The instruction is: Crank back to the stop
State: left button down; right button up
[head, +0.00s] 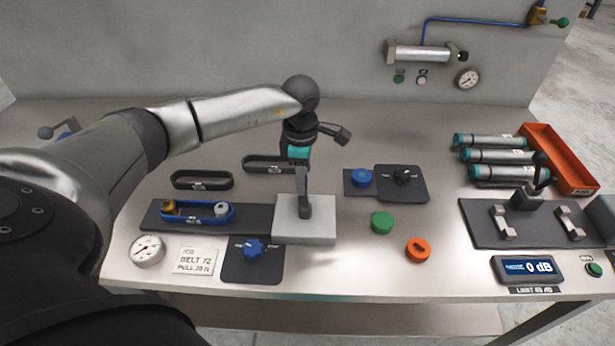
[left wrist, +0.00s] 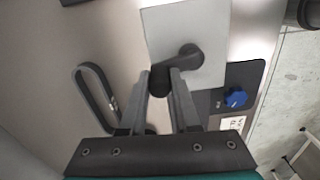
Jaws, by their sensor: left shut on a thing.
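The crank (head: 304,207) is a dark grey arm on a pale square block (head: 290,233) near the middle of the bench. In the left wrist view the crank's hub (left wrist: 190,56) sits on the block (left wrist: 185,20), and its arm runs left and toward me to a dark round knob (left wrist: 159,80). My left gripper (head: 301,172) comes down on the crank from above. In the left wrist view its two fingers (left wrist: 160,90) are shut on the knob, one on each side. The fingers partly hide the knob. My right gripper is not in view.
A blue belt loop (head: 197,219) on two pulleys lies left of the block. A blue star knob (head: 253,248) and a gauge (head: 147,251) are at the front left. Green (head: 382,222) and orange (head: 418,249) round pieces stand right of the block. A display (head: 528,268) reads 0 dB.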

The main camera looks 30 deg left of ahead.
pick_arm(q)
jog(key=n, duration=0.2)
jog(key=s+a+n+p, duration=0.1)
jog(key=shift+s+r+n, duration=0.1)
jog(key=shift+n, duration=0.3)
jog(key=n+p, duration=0.1)
jog(key=s+n, duration=0.1)
jog(key=n, duration=0.1)
jog(key=shift+s+a+n+p, duration=0.15)
jog(key=shift+a+n+p, duration=0.15)
jog(key=shift+p, duration=0.05)
jog(key=s+n+p, duration=0.1)
jog(key=n, duration=0.2)
jog(key=shift+s+n+p, duration=0.2)
jog(key=shift+n+p, duration=0.1)
jog(key=shift+p, duration=0.05)
jog(key=shift+s+d+n+p, duration=0.1)
jog(key=shift+s+n+p, duration=0.25)
jog(key=shift+n, duration=0.45)
jog(key=shift+s+d+n+p, duration=0.1)
jog(key=shift+s+n+p, duration=0.25)
jog(key=shift+n, duration=0.45)
jog(key=shift+w, duration=0.1)
jog(key=c, duration=0.6)
grip_release()
jog(key=shift+c, duration=0.2)
